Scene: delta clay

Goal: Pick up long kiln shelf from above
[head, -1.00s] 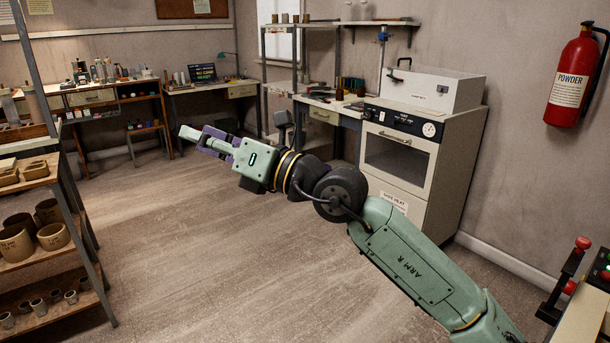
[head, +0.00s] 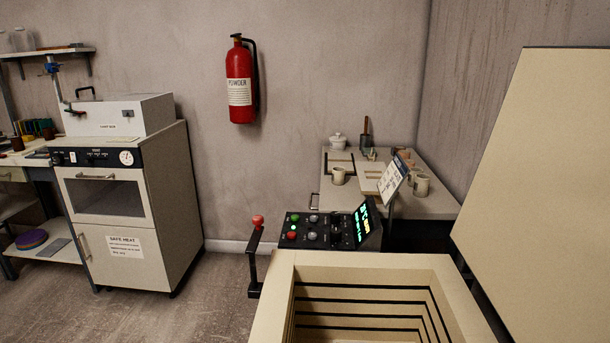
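My gripper and arm are out of view in the head view now. I cannot make out a long kiln shelf for certain. An open top-loading kiln (head: 275,300) stands at the bottom, with pale walls and dark horizontal grooves inside. Its large lid (head: 540,190) is raised at the right. The kiln floor is cut off by the frame's lower edge, so what lies there is hidden.
A control panel (head: 317,231) with a red-knobbed lever (head: 256,245) adjoins the kiln. Behind it, a table (head: 425,205) holds mugs and a lidded pot (head: 338,142). A white oven cabinet (head: 130,205) stands left, a fire extinguisher (head: 241,80) hangs on the wall. Floor at lower left is clear.

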